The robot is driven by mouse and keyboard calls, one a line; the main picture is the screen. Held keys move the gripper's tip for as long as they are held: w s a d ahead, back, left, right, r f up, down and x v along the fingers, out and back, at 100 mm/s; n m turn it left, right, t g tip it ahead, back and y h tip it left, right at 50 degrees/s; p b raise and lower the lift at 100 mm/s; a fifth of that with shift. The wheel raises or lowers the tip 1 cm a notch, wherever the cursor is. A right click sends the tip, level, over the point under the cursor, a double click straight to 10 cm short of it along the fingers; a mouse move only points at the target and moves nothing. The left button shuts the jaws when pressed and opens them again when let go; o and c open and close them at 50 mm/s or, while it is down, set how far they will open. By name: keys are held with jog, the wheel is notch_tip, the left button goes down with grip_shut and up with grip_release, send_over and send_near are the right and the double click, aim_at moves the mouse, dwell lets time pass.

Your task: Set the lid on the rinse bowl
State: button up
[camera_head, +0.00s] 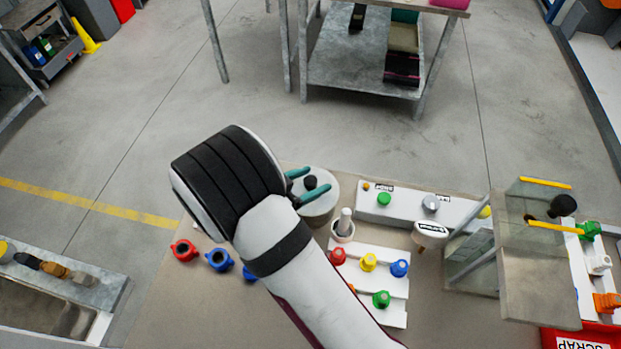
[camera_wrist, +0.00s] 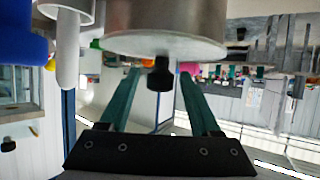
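A pale grey round lid with a black knob (camera_head: 310,182) lies at the centre of the bench. In the wrist view, which looks upside down, the black knob (camera_wrist: 160,76) stands out from the lid's flat face (camera_wrist: 175,47). The lid covers the end of a metal cylinder, apparently the rinse bowl (camera_wrist: 165,14). I cannot see whether its rim sits fully flush. My gripper (camera_head: 308,184) has teal fingers, one on each side of the knob. In the wrist view my gripper (camera_wrist: 160,73) is open, with a visible gap either side of the knob.
A white cup with a pale upright rod (camera_head: 343,228) stands close to the right of the lid. Coloured knobs sit on a white tray (camera_head: 395,258). Blue and red ringed parts (camera_head: 185,250) lie left. A raised glass-sided stand (camera_head: 540,260) blocks the right side.

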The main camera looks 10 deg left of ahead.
jog(key=shift+s+a+r, duration=0.15)
jog(key=shift+r, duration=0.1)
jog(key=v, duration=1.2)
jog(key=s+d+r+m+g+h, duration=0.15)
jog(key=d+g, duration=0.25)
jog(key=d, duration=0.4)
jog(key=d+r+g, duration=0.3)
jog(key=d, duration=0.5)
jog(key=s+d+r+n+g+y, duration=0.1)
jog(key=s+d+g+y, duration=0.1)
jog(key=s+y, duration=0.3)
jog(key=s+d+r+n+g+y, duration=0.1)
jog(key=s+d+y, duration=0.3)
jog(key=s, duration=0.5)
jog(key=shift+r+n+g+y, duration=0.4)
jog(key=shift+r+y, duration=0.1)
jog(key=shift+y, duration=0.25)
